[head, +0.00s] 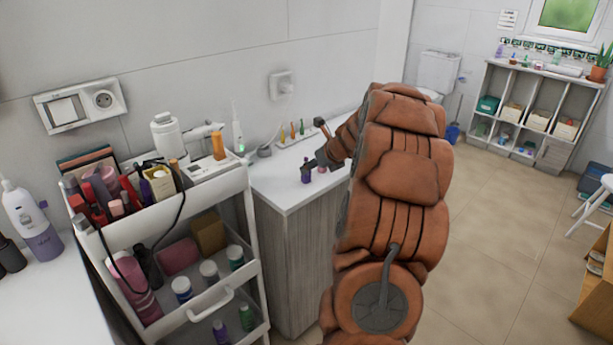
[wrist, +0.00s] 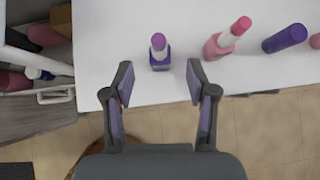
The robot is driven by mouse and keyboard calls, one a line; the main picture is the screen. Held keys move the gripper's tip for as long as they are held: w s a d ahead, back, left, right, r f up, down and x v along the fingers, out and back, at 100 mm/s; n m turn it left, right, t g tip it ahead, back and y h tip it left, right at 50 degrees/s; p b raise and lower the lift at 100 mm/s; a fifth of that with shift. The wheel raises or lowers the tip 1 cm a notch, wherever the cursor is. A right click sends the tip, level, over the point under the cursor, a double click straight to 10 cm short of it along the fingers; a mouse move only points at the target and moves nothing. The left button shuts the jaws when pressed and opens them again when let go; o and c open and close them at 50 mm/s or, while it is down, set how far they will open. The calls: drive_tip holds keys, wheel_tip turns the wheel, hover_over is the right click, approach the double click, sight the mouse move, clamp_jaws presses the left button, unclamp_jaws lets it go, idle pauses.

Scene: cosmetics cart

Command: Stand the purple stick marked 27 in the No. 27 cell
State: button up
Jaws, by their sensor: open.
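In the wrist view my gripper (wrist: 158,82) is open and empty. Its fingertips are on either side of the purple stick's column, with the stick just beyond them and touching neither. I cannot read any number on it. A white strip (head: 298,139) with orange, yellow and green sticks lies at the back of the counter; no No. 27 mark is readable.
Right of the stick in the wrist view are a pink stick (wrist: 226,40) and a purple one (wrist: 285,39), leaning or lying. A white cart (head: 203,203) full of cosmetics stands left of the counter (head: 290,192). The counter between is mostly clear.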

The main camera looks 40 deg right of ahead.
sight(306, 176)
drive_tip(key=shift+p+x, duration=0.35)
drive_tip(key=shift+x, duration=2.2)
drive_tip(key=shift+s, duration=0.1)
clamp_jaws()
